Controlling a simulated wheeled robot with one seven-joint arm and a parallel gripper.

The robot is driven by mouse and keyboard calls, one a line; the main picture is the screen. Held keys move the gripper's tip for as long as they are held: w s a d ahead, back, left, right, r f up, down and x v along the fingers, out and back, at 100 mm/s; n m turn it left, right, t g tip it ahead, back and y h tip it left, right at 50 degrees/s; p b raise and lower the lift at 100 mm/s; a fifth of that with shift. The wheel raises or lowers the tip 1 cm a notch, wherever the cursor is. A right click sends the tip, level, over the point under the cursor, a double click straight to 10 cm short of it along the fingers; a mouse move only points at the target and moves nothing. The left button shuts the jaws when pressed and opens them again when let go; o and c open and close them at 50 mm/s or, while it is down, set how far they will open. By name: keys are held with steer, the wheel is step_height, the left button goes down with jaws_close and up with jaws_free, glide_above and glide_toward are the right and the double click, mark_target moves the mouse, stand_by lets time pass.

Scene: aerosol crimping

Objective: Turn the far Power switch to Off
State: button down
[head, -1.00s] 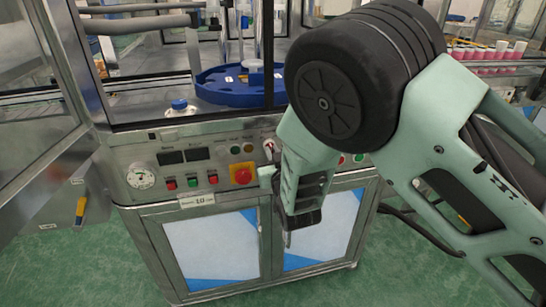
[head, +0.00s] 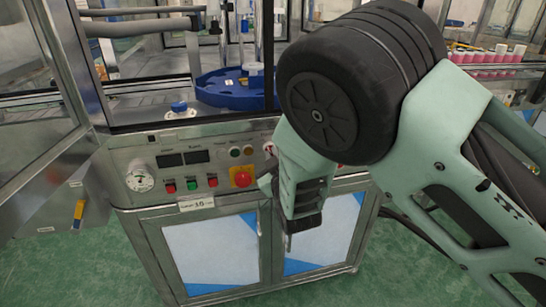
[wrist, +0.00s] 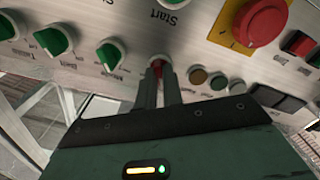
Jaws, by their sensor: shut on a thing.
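A small rotary switch with a red knob (wrist: 157,65) sits on the metal control panel (wrist: 120,22); I take it for the Power switch, though its label cannot be read. My gripper (wrist: 158,82) has its two narrow fingers close together around this knob, one on each side. The knob shows as a thin red strip between the fingertips. In the head view, part of a red and white switch (head: 269,147) shows just above my gripper. My wrist hides the fingertips and the panel behind it there. Whether the knob points to On or Off cannot be told.
A red emergency button on a yellow plate (wrist: 262,20) is close by, also seen in the head view (head: 242,177). Several green knobs (wrist: 52,42) and small round buttons (wrist: 199,76) flank the switch. A pressure gauge (head: 140,178) is at the panel's left end.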

steer(key=c, duration=1.5)
jaws_free()
steer(key=shift+c, duration=0.2)
steer(key=shift+s, duration=0.1)
steer(key=b+v, duration=0.1)
steer(key=v, duration=1.6)
steer(key=shift+s+r, duration=0.1)
steer(key=shift+s, duration=0.05)
